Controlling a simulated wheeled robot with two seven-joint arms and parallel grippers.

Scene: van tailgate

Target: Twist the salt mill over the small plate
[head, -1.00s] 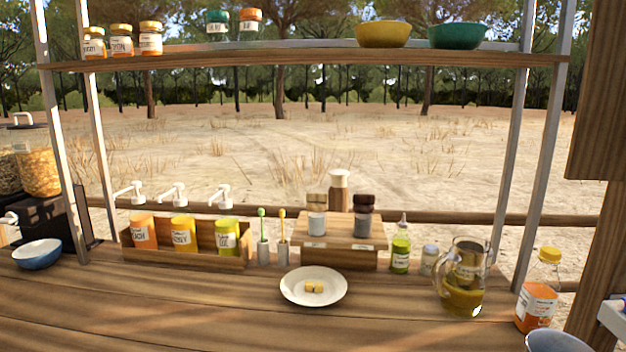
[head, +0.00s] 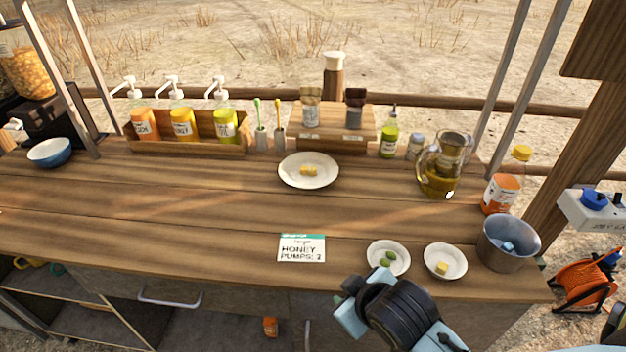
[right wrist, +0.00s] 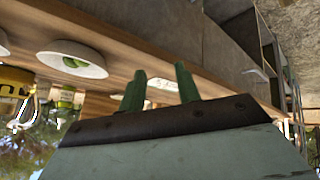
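A wooden stand (head: 348,138) at the back bears a mill with a light wooden top (head: 311,108) and a mill with a dark top (head: 355,107). A tall wooden mill (head: 333,78) with a pale cap stands behind them. The stand's labels are too small to read, so I cannot tell which is the salt mill. A white plate (head: 292,177) with yellow cubes lies in front of the stand. My right gripper (head: 352,288) is low at the counter's front edge, far from the mills. Its green fingers are apart and empty in the right wrist view (right wrist: 160,92). My left gripper is out of view.
A dish with green olives (head: 402,262) and a dish with a yellow cube (head: 460,264) sit near the front edge, beside a metal bucket (head: 492,257). A card (head: 301,259) reads "HONEY PUMPS: 2". Oil bottle (head: 389,141), shaker (head: 414,147) and jug (head: 426,182) stand right of the stand.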

